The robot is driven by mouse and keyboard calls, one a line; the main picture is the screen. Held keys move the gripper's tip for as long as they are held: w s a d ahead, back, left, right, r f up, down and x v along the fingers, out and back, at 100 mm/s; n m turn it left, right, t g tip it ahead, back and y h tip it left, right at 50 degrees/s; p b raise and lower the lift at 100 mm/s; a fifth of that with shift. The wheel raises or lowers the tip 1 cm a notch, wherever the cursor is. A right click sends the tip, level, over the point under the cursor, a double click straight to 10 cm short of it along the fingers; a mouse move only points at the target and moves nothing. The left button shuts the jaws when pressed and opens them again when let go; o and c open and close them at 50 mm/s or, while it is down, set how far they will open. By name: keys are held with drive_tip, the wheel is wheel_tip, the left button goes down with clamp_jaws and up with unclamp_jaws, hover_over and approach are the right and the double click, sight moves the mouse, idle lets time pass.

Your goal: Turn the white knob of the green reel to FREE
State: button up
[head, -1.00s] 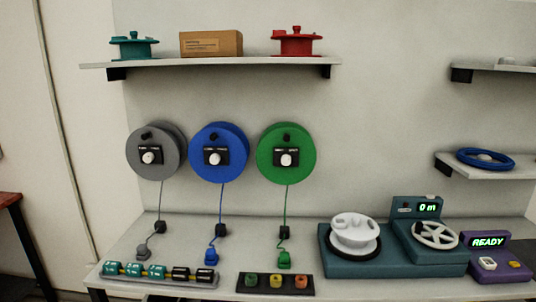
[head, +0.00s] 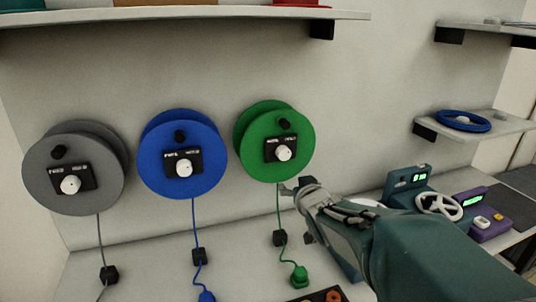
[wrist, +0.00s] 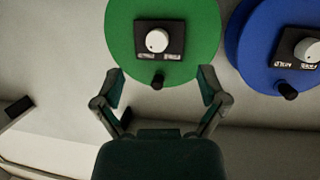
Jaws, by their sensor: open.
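The green reel (head: 263,126) hangs on the wall, right of the blue and grey reels. Its white knob (head: 283,153) sits on a black label plate (head: 271,147), whose words are too small to read surely. In the wrist view the green reel (wrist: 203,20) and its white knob (wrist: 157,41) lie ahead of my gripper, with a black peg (wrist: 158,80) on the reel's face. My gripper (head: 297,212) is open and empty, just below and right of the green reel. In the wrist view its fingers (wrist: 160,88) are spread wide, apart from the knob.
The blue reel (head: 180,130) and grey reel (head: 60,200) hang to the left. A shelf (head: 200,14) runs above. A green cord (head: 279,210) hangs from the green reel to the bench (head: 150,265). Teal and purple devices stand at the right.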

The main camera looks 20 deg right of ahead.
sight(286, 156)
drive_tip(key=w+t, duration=0.1)
drive_tip(key=w, duration=0.2)
drive_tip(key=w+d+t+y, duration=0.1)
drive_tip(key=w, duration=0.3)
drive_tip(key=w+d+n+t+y, duration=0.1)
drive_tip(key=w, duration=0.2)
drive_tip(key=shift+w, duration=0.25)
drive_tip(key=w, duration=0.2)
drive_tip(key=w+d, duration=0.1)
drive_tip(key=w, duration=0.1)
drive_tip(key=shift+w+d+f, duration=0.1)
drive_tip(key=shift+w, duration=0.6)
drive_tip(key=shift+a, duration=0.3)
drive_tip(key=c, duration=0.4)
drive_tip(key=shift+d, duration=0.15)
drive_tip(key=c, duration=0.7)
